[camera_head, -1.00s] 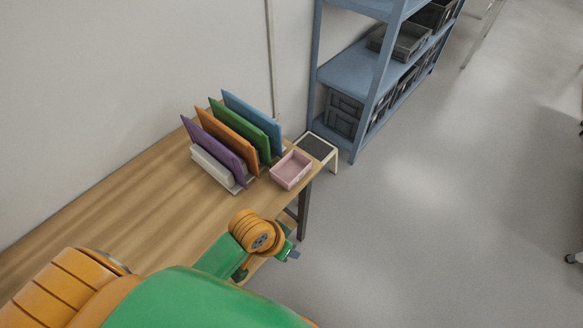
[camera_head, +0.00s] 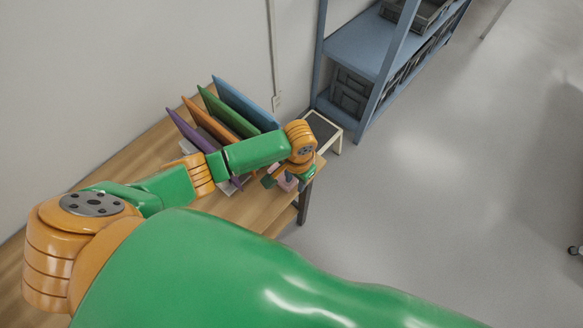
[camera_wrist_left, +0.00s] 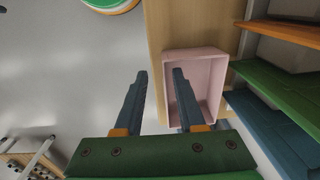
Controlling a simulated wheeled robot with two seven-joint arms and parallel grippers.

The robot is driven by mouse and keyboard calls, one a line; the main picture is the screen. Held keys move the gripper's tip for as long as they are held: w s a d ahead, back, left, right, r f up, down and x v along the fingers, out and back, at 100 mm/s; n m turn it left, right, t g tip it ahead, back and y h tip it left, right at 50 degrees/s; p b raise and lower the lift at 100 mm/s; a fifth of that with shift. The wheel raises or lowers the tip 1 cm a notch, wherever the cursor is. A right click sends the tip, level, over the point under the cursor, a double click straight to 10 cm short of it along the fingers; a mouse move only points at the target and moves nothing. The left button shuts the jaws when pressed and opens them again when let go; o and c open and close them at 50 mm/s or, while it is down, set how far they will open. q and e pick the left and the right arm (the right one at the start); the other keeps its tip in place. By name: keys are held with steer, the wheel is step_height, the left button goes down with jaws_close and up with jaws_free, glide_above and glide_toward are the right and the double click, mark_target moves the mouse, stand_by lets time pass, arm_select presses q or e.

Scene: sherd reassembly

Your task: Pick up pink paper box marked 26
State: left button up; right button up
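The pink paper box (camera_wrist_left: 200,65) is an open-topped, shallow tray at the table edge. In the head view only bits of the box (camera_head: 288,186) show behind my left gripper (camera_head: 284,182). In the left wrist view my left gripper (camera_wrist_left: 160,73) is open, with two dark blue fingers apart. One finger overlaps the box's inside and the other appears outside it, so the box's near wall shows between them. I cannot tell whether either finger touches it. No number 26 is readable. My right gripper is not in view.
The wooden table (camera_head: 255,210) carries a rack of upright purple, green, orange and blue panels (camera_head: 245,105) beside the box. A small dark-topped stand (camera_head: 322,128) and a blue shelf (camera_head: 360,48) are behind. Open floor (camera_head: 450,170) lies to the right.

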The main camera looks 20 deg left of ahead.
arm_select(q)
steer(key=shift+w+a+f, duration=0.1)
steer(key=shift+f, duration=0.55)
steer(key=shift+w+a+f, duration=0.15)
steer(key=shift+w+f, duration=0.15)
steer(key=shift+w, duration=0.15)
steer(key=shift+r, duration=0.1)
steer(key=c, duration=0.5)
steer(key=shift+s+r, duration=0.1)
steer(key=shift+s, duration=0.1)
jaws_close()
steer(key=shift+w, duration=0.1)
